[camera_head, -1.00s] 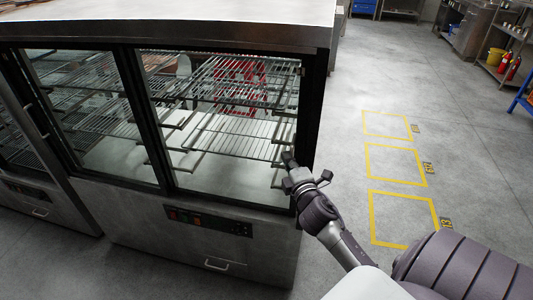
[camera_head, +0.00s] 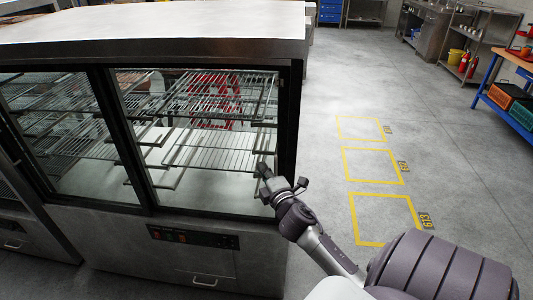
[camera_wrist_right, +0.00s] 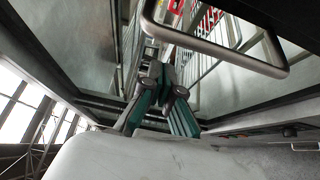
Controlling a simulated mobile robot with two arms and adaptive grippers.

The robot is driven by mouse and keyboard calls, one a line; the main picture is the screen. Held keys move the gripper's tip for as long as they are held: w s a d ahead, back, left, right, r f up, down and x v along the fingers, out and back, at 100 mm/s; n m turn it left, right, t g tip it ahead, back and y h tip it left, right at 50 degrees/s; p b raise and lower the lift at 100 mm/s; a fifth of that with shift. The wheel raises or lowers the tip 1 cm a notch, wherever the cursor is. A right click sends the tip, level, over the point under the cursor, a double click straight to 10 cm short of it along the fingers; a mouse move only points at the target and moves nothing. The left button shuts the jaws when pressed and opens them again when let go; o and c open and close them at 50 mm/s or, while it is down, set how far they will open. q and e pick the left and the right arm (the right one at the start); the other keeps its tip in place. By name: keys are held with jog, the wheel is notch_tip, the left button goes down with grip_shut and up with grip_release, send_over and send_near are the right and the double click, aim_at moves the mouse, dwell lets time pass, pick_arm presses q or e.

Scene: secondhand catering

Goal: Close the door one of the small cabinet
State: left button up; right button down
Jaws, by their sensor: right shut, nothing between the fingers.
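The small cabinet (camera_head: 120,232) is a glass-fronted display unit with a pale top, at the left of the head view. Its right glass door (camera_head: 205,135) has a black frame and shows wire racks behind it. I cannot tell whether this door stands slightly ajar. My right gripper (camera_head: 264,176) is shut and empty at the lower right part of the door front. In the right wrist view its green fingers (camera_wrist_right: 160,82) meet just below a grey bar handle (camera_wrist_right: 220,47); I cannot tell whether they touch it. My left gripper is not in view.
A control panel (camera_head: 193,237) and a lower handle (camera_head: 205,281) are below the doors. Open grey floor with yellow marked squares (camera_head: 373,167) lies right of the cabinet. A workbench with crates (camera_head: 507,97) stands at the far right.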

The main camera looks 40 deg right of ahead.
jog(key=w+a+b+v, duration=0.1)
jog(key=b+v, duration=0.2)
jog(key=v, duration=0.7)
jog(key=s+a+f+m+g+y, duration=0.1)
jog(key=s+a+f+m+g, duration=0.15)
jog(key=f, duration=0.95)
jog(key=s+a+f+m+g+y, duration=0.1)
jog(key=s+a+f+g+y, duration=0.15)
jog(key=f, duration=0.95)
jog(key=s+a+f+m+g+y, duration=0.1)
jog(key=s+a+f+m+g, duration=0.15)
jog(key=f, duration=1.05)
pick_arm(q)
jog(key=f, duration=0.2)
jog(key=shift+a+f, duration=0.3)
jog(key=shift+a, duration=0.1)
pick_arm(e)
jog(key=s+a+f+m+g, duration=0.1)
jog(key=s+a+f+g, duration=0.1)
jog(key=s+f, duration=0.4)
jog(key=s+a+f+m+g+y, duration=0.1)
jog(key=s+a+f, duration=0.4)
jog(key=s, duration=0.7)
jog(key=s+a+f+m+g+y, duration=0.1)
jog(key=s+a+f+m+g, duration=0.2)
jog(key=s+f, duration=0.6)
jog(key=shift+s+a+g, duration=0.35)
jog(key=shift+a+g, duration=0.25)
jog(key=shift+g, duration=0.45)
